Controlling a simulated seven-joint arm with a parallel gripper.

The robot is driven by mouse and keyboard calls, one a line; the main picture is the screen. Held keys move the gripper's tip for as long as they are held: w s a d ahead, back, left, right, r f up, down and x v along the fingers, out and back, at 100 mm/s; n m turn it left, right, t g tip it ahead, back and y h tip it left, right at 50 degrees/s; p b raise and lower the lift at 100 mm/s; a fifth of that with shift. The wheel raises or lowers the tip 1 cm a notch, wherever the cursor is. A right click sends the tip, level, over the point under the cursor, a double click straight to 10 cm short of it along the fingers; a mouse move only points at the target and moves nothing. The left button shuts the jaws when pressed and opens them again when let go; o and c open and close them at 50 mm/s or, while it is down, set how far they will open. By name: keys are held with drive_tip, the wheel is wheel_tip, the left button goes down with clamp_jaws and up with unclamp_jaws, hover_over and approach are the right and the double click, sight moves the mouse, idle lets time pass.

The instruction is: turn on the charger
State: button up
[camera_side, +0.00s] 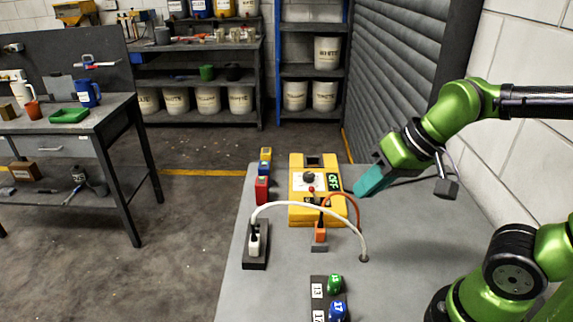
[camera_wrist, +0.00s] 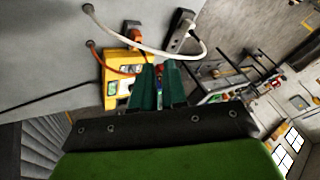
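The charger is a yellow box (camera_side: 315,214) on the grey table, with a dark round knob (camera_side: 309,178), a small red-tipped lever (camera_side: 311,190) and a dark display with green letters that seem to read OFF (camera_side: 335,182). In the wrist view the charger (camera_wrist: 115,62) is partly hidden by my fingers. My gripper (camera_side: 364,190) has teal fingers and hangs just right of the charger, apart from it in the side view. In the wrist view a narrow gap shows between the fingertips (camera_wrist: 160,68), with coloured things seen behind it. Nothing is visibly held.
An orange plug (camera_side: 320,232) with an orange cable stands before the charger. A white cable (camera_side: 310,207) arches from a white plug (camera_side: 254,240) to the table. Red, blue and yellow blocks (camera_side: 262,188) stand left. Numbered green and blue pieces (camera_side: 335,284) are in front.

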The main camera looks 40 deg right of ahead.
drive_tip(key=w+f, duration=0.1)
drive_tip(key=w+m+g, duration=0.1)
drive_tip(key=w, duration=0.1)
drive_tip(key=w+f+g, duration=0.1)
drive_tip(key=shift+w+a+f+m, duration=0.15)
drive_tip(key=shift+w+f+m, duration=0.15)
drive_tip(key=shift+w+f, duration=0.05)
clamp_jaws()
drive_tip(key=w+d+f+m+g+h, duration=0.1)
drive_tip(key=w+f+m+g+h, duration=0.15)
drive_tip(key=w+m, duration=0.35)
drive_tip(key=w+d+f+m+g+h, duration=0.1)
drive_tip(key=w+d+f+m+g, duration=0.2)
drive_tip(key=w+m, duration=0.35)
drive_tip(key=w+a+r+m+h, duration=0.2)
drive_tip(key=w+a+m+h, duration=0.2)
drive_tip(key=m, duration=1.3)
drive_tip(key=w+a, duration=0.1)
drive_tip(key=a, duration=0.2)
drive_tip(key=shift+w+a, duration=0.2)
drive_tip(key=shift+a, duration=0.05)
drive_tip(key=shift+m, duration=0.25)
